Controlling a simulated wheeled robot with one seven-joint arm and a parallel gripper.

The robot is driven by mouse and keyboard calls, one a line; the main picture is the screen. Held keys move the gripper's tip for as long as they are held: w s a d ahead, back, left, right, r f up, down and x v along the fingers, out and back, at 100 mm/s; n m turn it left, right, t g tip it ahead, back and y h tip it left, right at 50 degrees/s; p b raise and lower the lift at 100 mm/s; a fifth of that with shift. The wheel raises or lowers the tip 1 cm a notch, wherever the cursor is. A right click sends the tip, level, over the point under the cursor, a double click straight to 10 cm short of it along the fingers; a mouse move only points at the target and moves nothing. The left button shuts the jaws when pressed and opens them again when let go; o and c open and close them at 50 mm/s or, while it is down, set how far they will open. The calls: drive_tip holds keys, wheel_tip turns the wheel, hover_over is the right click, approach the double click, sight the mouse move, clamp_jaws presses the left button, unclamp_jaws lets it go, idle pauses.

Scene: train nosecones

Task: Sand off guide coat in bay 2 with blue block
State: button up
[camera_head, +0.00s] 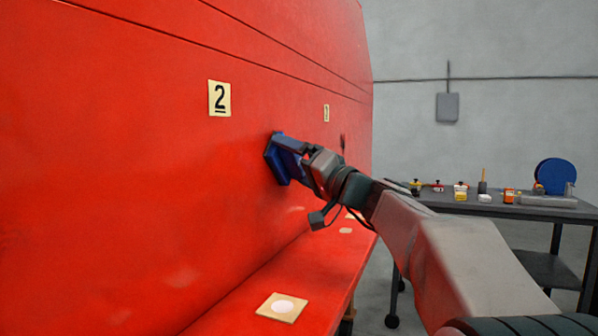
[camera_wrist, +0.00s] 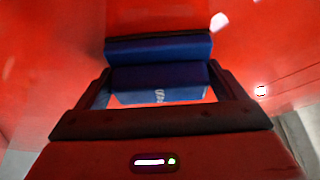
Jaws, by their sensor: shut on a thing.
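The blue block (camera_head: 276,160) is held at the end of my arm, against or very near the red nosecone side (camera_head: 130,150). It also fills the upper middle of the wrist view (camera_wrist: 158,75). My gripper (camera_head: 305,158) is shut on it. The bay 2 label (camera_head: 219,98) is a yellow card on the red panel, up and left of the block. Faint pale patches (camera_head: 182,277) show on the red surface lower left. I cannot tell whether they are guide coat, and the surface behind the block is hidden.
A red ledge (camera_head: 235,312) runs below the panel and bears a tan square with a white disc (camera_head: 282,306). Another label (camera_head: 326,113) is farther along. A grey workbench (camera_head: 480,207) with several small items and a blue disc (camera_head: 555,176) stands at the right.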

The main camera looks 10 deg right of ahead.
drive_tip(key=shift+s+a, duration=0.25)
drive_tip(key=shift+a, duration=0.05)
drive_tip(key=shift+s+d+f+b, duration=0.1)
drive_tip(key=shift+s+d+b, duration=0.15)
drive_tip(key=shift+b, duration=0.15)
drive_tip(key=shift+s+d+b, duration=0.55)
drive_tip(key=shift+s+d, duration=0.2)
drive_tip(key=shift+d, duration=0.35)
drive_tip(key=shift+s+d+b, duration=0.55)
drive_tip(key=shift+s+d, duration=0.2)
drive_tip(key=shift+d, duration=0.35)
drive_tip(key=shift+s+d+b, duration=0.45)
drive_tip(key=shift+s+d, duration=0.45)
drive_tip(key=shift+d, duration=0.3)
